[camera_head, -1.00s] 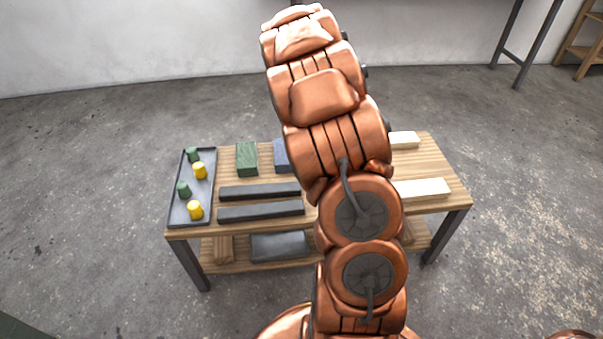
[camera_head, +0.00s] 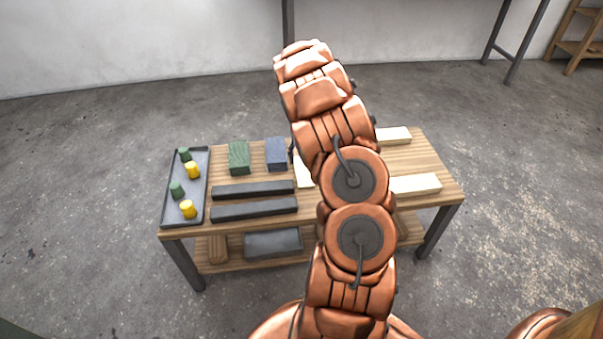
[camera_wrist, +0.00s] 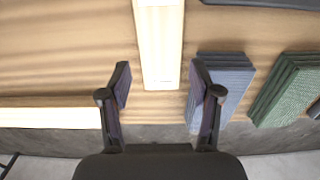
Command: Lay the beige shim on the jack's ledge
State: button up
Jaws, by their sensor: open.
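A long beige piece (camera_wrist: 160,45) lies on the wooden table top (camera_wrist: 60,60), its near end between and below my gripper's fingertips (camera_wrist: 160,82) in the wrist view. My gripper is open and empty. Part of that piece shows beside my arm in the head view (camera_head: 304,172). Two more beige pieces lie on the table's right side, one at the back (camera_head: 393,136) and one at the front (camera_head: 415,185). I cannot tell which of these is the shim. My arm hides the gripper in the head view. I cannot make out the jack or its ledge.
A blue block (camera_head: 277,154) and a green block (camera_head: 239,157) stand left of the middle beige piece. Two dark bars (camera_head: 254,209) lie in front. A dark tray (camera_head: 199,216) with green and yellow cylinders is at the left. A grey block (camera_head: 273,243) sits on the lower shelf.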

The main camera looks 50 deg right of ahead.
aim_at(302, 168)
notch_tip(302, 168, down, 4)
jog(key=shift+w+f+b, duration=0.15)
jog(key=shift+f+b, duration=0.05)
jog(key=shift+b, duration=0.35)
jog(key=c, duration=0.9)
jog(key=shift+o, duration=0.2)
jog(key=shift+r, duration=0.15)
